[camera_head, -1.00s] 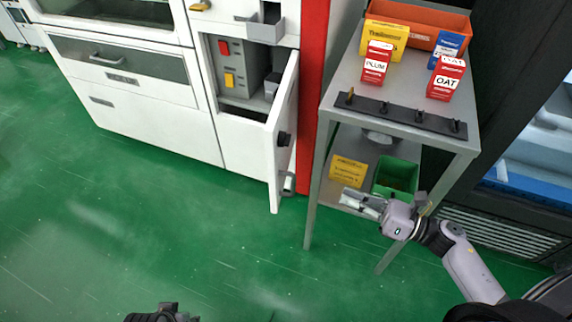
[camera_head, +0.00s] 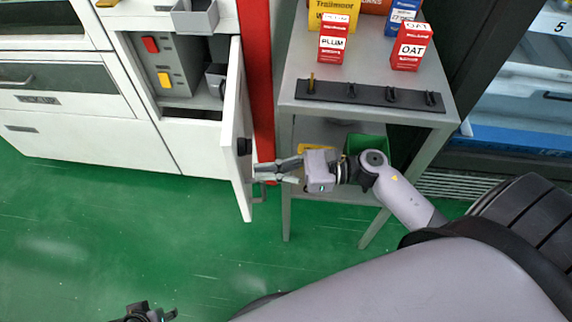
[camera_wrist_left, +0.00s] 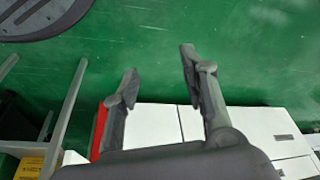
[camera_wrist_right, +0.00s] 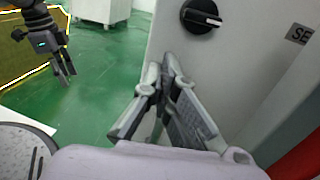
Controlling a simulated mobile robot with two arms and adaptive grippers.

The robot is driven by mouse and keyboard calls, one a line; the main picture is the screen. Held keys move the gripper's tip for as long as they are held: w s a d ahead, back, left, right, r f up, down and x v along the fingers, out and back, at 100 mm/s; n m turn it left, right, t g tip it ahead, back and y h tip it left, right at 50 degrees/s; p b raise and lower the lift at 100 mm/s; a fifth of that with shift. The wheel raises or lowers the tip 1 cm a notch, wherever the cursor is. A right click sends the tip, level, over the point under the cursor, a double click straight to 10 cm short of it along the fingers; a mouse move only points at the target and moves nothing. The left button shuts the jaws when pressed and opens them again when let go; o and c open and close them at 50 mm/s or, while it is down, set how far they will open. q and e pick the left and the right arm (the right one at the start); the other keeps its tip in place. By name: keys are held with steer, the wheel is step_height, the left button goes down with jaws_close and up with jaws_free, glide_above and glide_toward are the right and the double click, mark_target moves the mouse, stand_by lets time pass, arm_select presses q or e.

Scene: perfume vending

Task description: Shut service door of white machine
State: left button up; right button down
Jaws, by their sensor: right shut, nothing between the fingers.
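The white machine's (camera_head: 85,145) service door (camera_head: 236,150) stands open, swung out toward me from a compartment with red and yellow switches (camera_head: 165,65). The door's face with a black knob (camera_wrist_right: 202,16) fills much of the right wrist view. My right gripper (camera_head: 256,172) is shut and empty.
A grey metal table (camera_head: 420,108) with PLUM (camera_head: 333,42) and OAT (camera_head: 410,50) boxes stands right of the door, above my right forearm. A green bin (camera_head: 365,143) is on its lower shelf. The green floor (camera_head: 90,220) before the machine is clear.

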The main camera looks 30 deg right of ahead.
arm_select(q)
steer(key=shift+f, duration=0.35)
arm_select(e)
steer(key=shift+x, duration=1.2)
